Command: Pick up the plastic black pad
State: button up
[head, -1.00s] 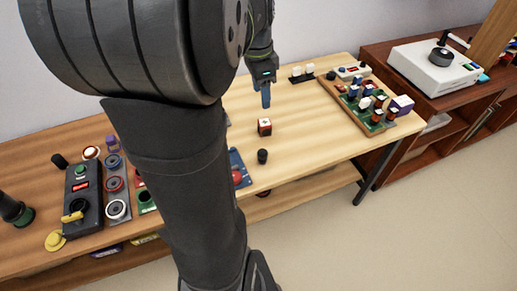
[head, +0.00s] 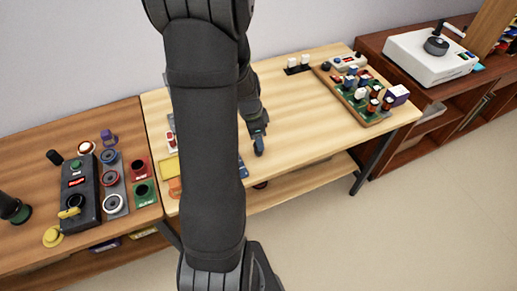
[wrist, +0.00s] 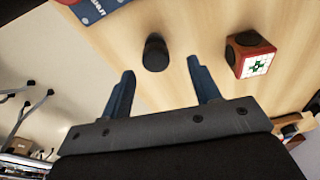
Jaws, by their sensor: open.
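A small black cylinder, the likely plastic black pad (wrist: 155,53), stands on the light wooden table in the wrist view. My gripper (wrist: 160,66) is open with nothing held. Its two blue fingers point toward the cylinder, which appears between and just beyond the tips in the picture. I cannot tell the gap in depth. In the head view my gripper (head: 259,148) is low over the table near its front edge, and it hides the cylinder.
A red-and-white cube (wrist: 250,55) sits right of the cylinder in the wrist view. A blue card (wrist: 95,8) lies on the other side. A board with several pieces (head: 368,92) stands at the table's right. A control box (head: 80,188) is at left.

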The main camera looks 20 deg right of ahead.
jog(key=shift+s+d+f, duration=0.15)
jog(key=shift+f, duration=1.3)
jog(key=shift+s+d+f, duration=0.1)
jog(key=shift+f, duration=1.3)
jog(key=c, duration=1.1)
